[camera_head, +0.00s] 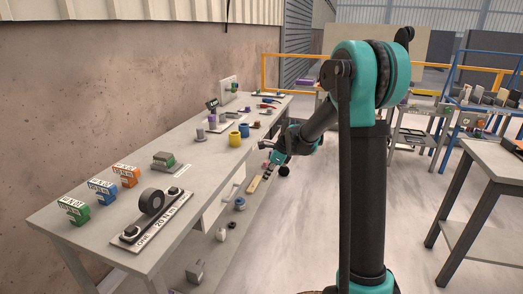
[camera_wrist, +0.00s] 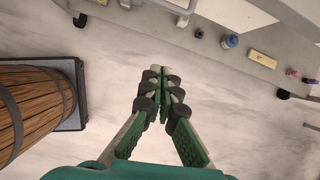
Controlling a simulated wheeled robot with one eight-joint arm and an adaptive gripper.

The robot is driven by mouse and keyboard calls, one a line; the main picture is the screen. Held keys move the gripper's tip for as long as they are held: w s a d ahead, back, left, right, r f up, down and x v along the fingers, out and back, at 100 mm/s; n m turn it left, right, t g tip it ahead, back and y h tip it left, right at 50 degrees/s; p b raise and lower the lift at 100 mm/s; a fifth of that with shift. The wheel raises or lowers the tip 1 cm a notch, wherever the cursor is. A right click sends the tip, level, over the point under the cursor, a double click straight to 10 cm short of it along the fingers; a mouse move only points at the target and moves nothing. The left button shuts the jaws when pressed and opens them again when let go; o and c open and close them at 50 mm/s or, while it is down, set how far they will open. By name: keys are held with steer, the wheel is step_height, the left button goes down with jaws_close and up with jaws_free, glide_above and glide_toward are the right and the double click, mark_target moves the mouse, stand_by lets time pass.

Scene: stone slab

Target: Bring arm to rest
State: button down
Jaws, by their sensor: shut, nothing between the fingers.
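My gripper shows in the wrist view (camera_wrist: 159,69), with its green and black fingers brought together and nothing between them. Bare pale floor lies beneath the fingertips. In the head view my teal and black arm bends down from its column toward the long grey table (camera_head: 108,211). The gripper end is small there, by the table's right edge, and its fingers are hard to make out.
The table holds a black ring on a plate (camera_head: 151,202), coloured blocks and a yellow cup (camera_head: 234,139). A lower shelf bears a blue item (camera_wrist: 229,41) and a yellow block (camera_wrist: 262,58). A wooden barrel (camera_wrist: 35,105) stands left in the wrist view. Another table (camera_head: 497,163) stands right.

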steer(key=s+d+f+n+h, duration=0.1)
steer(key=s+d+n, duration=0.5)
steer(key=s, duration=0.4)
steer(key=s+d+f+n+t+h, duration=0.1)
steer(key=s+d+f+n+h, duration=0.1)
steer(key=s+d+n, duration=0.4)
steer(key=s+d+f+n+t+h, duration=0.1)
steer(key=s+d+n, duration=0.5)
steer(key=s, duration=0.9)
steer(key=shift+f+n+h, duration=0.3)
steer(key=shift+n, duration=0.8)
steer(key=shift+d, duration=0.1)
